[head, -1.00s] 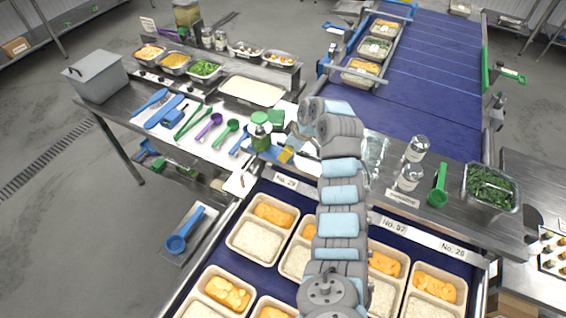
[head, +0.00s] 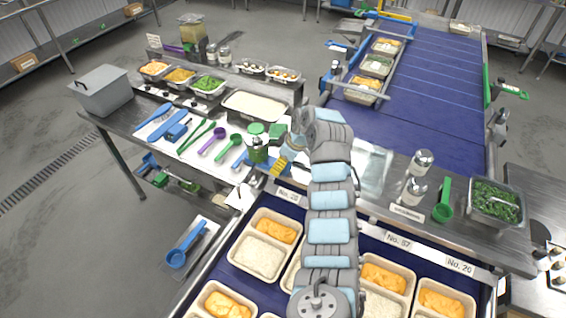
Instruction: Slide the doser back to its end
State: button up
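My arm rises from the bottom of the head view, and its wrist bends left over the counter. My gripper (head: 289,150) points down and left beside a green-labelled bottle (head: 258,151). It is small and partly covered by my wrist, so I cannot tell whether its fingers are open or shut. A blue piece (head: 266,166) with a yellow part next to it sits at the counter's front edge, close under the gripper. It may be the doser, but I cannot make out its shape or whether the gripper touches it.
Filled trays (head: 258,262) stand on the blue belt in front. Blue and green utensils (head: 230,145) lie left of the gripper. A white-filled pan (head: 255,106) is behind. Shakers (head: 414,190), a green scoop (head: 442,206) and a herb pan (head: 494,207) stand to the right.

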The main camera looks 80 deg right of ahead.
jog(key=shift+s, duration=0.15)
jog(key=shift+s+r, duration=0.2)
jog(key=shift+r, duration=0.25)
jog(key=v, duration=1.1)
